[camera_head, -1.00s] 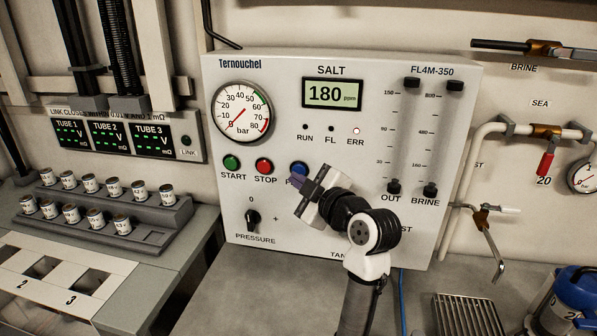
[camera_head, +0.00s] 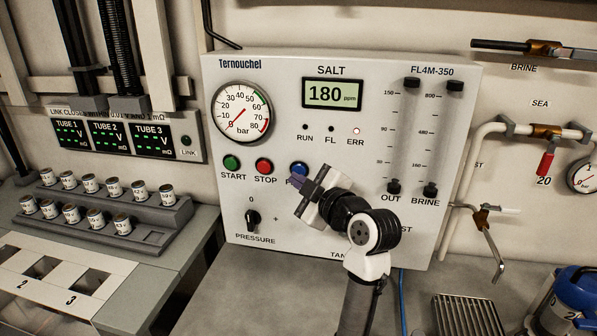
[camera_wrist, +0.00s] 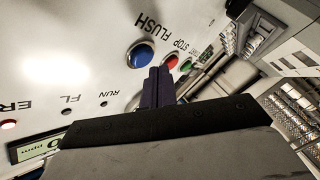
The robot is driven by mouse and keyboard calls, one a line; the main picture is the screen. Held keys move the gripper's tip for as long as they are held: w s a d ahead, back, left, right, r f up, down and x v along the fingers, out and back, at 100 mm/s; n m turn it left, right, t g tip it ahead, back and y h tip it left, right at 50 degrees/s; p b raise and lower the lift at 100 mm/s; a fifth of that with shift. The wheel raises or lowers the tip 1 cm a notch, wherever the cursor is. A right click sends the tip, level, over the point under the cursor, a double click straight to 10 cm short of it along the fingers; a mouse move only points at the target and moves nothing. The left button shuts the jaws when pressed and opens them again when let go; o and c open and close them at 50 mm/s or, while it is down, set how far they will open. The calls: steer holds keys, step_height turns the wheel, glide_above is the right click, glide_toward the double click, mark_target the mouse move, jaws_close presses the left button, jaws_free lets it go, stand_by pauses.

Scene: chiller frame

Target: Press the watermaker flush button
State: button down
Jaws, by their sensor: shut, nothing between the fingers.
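The blue flush button (camera_head: 299,169) is on the light grey watermaker panel (camera_head: 290,215), right of the red STOP button (camera_head: 264,166) and the green START button (camera_head: 232,162). In the wrist view the blue button (camera_wrist: 140,55) carries the label FLUSH. My gripper (camera_head: 294,181) is shut and empty in front of the panel, its fingertips just below the blue button in the head view. In the wrist view its dark fingers (camera_wrist: 158,72) end beside the button; contact cannot be told. The gripper and wrist hide the label under the button in the head view.
The pressure knob (camera_head: 253,218) sits at the panel's lower left. The display (camera_head: 332,93) reads 180 ppm and the ERR lamp (camera_head: 356,131) is lit. A rack of small cans (camera_head: 150,228) stands left. Pipes and a red-handled valve (camera_head: 546,163) are right.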

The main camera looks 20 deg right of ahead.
steer(key=shift+w+d, duration=0.1)
steer(key=shift+w, duration=0.05)
stand_by(0.5)
steer(key=shift+w+d, duration=0.15)
steer(key=shift+w, duration=0.05)
steer(key=shift+w+d+b, duration=0.25)
steer(key=shift+w+b, duration=0.1)
steer(key=shift+w, duration=0.05)
stand_by(1.0)
steer(key=shift+s, duration=0.1)
steer(key=shift+s+a, duration=0.5)
steer(key=shift+s, duration=0.15)
steer(key=shift+s+a+b, duration=0.35)
steer(key=shift+s+a, duration=0.35)
steer(key=shift+s, duration=0.35)
steer(key=shift+s+a+b, duration=0.3)
steer(key=shift+s+a, duration=0.4)
steer(key=shift+s, duration=0.3)
